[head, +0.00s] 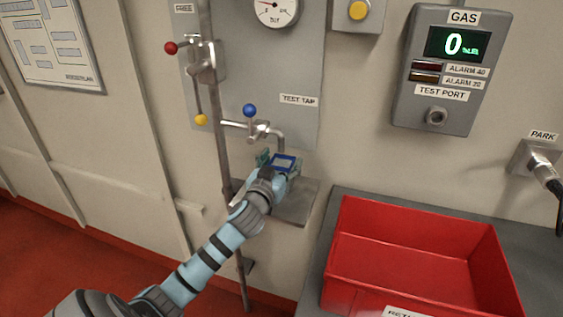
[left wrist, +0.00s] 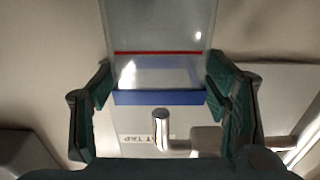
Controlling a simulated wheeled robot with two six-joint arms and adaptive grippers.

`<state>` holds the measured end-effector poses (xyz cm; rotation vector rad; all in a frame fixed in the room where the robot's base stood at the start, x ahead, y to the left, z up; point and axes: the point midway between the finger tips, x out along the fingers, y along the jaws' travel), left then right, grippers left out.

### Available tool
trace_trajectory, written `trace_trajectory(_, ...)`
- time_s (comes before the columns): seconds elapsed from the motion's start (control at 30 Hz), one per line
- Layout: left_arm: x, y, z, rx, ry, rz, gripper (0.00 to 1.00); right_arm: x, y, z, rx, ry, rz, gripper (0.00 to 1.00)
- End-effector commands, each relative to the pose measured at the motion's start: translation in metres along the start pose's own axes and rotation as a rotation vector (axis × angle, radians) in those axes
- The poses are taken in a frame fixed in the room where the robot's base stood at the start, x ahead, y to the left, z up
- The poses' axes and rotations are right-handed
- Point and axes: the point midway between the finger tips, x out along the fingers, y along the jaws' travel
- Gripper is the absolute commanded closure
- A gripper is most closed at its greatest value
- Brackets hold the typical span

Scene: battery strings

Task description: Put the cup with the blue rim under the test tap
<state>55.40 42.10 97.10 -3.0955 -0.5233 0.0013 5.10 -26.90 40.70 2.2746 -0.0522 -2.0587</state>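The cup with the blue rim (head: 284,160) is in my left gripper (head: 277,167), above a grey drip shelf (head: 298,203). In the left wrist view the cup is clear, with a red line and a blue rim (left wrist: 160,97), and the fingers (left wrist: 162,105) press on both its sides. The spout end also shows by the rim in the left wrist view (left wrist: 160,130). The exact gap is hard to tell. My right gripper is not in view.
A vertical pipe (head: 222,150) with red and yellow knobs runs left of the tap. A red tray (head: 410,250) stands on the grey bench at right. A gas meter (head: 452,70) reading 0 hangs on the wall above it.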

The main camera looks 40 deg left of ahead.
Motion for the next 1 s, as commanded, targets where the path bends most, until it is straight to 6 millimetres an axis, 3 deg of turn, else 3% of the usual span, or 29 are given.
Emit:
trace_trajectory(0.27,-0.004,0.0,-0.001,0.002,-0.001,0.0,0.31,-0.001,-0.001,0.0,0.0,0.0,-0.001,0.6)
trace_trajectory(0.37,-0.017,0.0,0.0,0.004,-0.001,0.001,0.31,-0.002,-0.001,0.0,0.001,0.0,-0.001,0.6)
trace_trajectory(0.73,-0.105,0.0,0.0,0.002,-0.002,0.002,0.31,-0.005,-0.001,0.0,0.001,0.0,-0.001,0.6)
trace_trajectory(0.83,-0.117,0.0,-0.001,0.001,-0.001,0.0,0.31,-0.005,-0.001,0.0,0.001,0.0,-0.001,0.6)
trace_trajectory(1.0,-0.121,0.0,-0.001,0.0,0.001,-0.001,0.31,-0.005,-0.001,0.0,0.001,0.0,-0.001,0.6)
